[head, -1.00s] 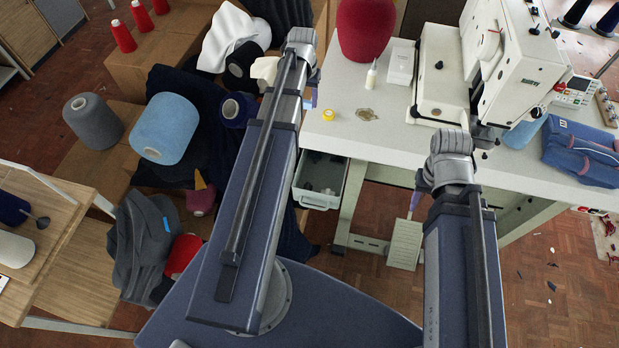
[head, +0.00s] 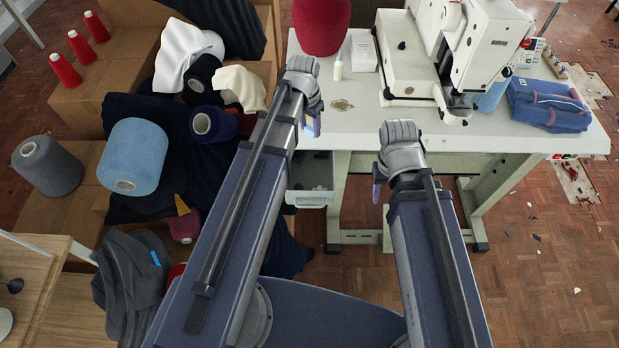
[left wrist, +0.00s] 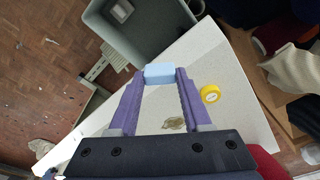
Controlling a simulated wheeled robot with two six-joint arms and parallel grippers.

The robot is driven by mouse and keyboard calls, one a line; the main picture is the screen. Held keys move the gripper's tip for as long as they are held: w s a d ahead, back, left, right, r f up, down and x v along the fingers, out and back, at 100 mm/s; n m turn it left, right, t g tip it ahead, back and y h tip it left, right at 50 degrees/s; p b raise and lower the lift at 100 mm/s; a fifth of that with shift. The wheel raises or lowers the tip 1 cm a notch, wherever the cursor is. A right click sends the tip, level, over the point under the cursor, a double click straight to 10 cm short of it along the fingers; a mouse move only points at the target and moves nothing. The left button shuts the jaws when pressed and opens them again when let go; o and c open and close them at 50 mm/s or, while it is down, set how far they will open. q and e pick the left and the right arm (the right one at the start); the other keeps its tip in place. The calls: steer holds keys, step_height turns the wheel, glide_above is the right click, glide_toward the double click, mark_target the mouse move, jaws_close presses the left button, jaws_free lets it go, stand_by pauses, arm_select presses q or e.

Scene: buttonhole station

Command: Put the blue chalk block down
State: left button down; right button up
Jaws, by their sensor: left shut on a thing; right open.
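The light blue chalk block (left wrist: 159,73) is between the purple fingertips of my left gripper (left wrist: 158,80) in the left wrist view. The gripper is shut on it, above the corner of the white table (left wrist: 232,70). In the head view my left gripper (head: 313,124) is over the table's front-left edge, and its wrist hides the block. My right gripper (head: 378,186) points down in front of the table's front edge. It is open; its fingers are mostly hidden by its wrist.
A yellow tape roll (left wrist: 210,94) and a brass-coloured piece (left wrist: 173,123) lie on the table near the block. A grey bin (left wrist: 126,38) hangs below the edge.

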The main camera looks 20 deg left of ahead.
arm_select(q)
steer(key=m, duration=0.2)
glide_above(322, 175)
steer(key=f, duration=0.1)
steer(key=f+b, duration=1.8)
steer(key=shift+s+a, duration=0.2)
steer(key=shift+f+b, duration=0.15)
steer(key=shift+b, duration=0.2)
steer(key=c, duration=0.8)
jaws_free()
steer(key=shift+o, duration=0.9)
